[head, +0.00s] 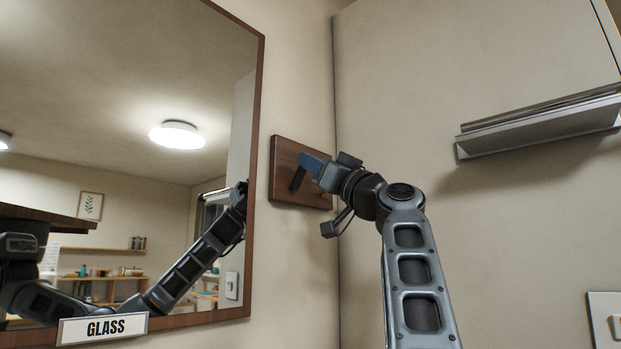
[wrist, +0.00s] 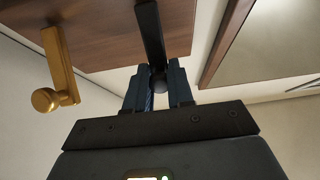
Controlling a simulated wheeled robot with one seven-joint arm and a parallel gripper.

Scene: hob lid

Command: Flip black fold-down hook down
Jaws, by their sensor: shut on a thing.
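The black fold-down hook (head: 297,179) is a dark bar on a wooden board (head: 285,152) on the wall. In the wrist view the hook (wrist: 150,33) runs from the board to a round knob at its end. My gripper (head: 308,162) is at the board, and in the wrist view its blue fingers (wrist: 158,78) stand either side of the knob, shut on it. The fingers hide part of the knob. In the head view the hook slants down and left from the fingers.
A brass hook with a round knob (wrist: 60,72) is beside the black one. A framed mirror (head: 257,120) labelled GLASS (head: 103,328) hangs close on the left. A metal ledge (head: 540,122) juts out at the right. The wall below the board is clear.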

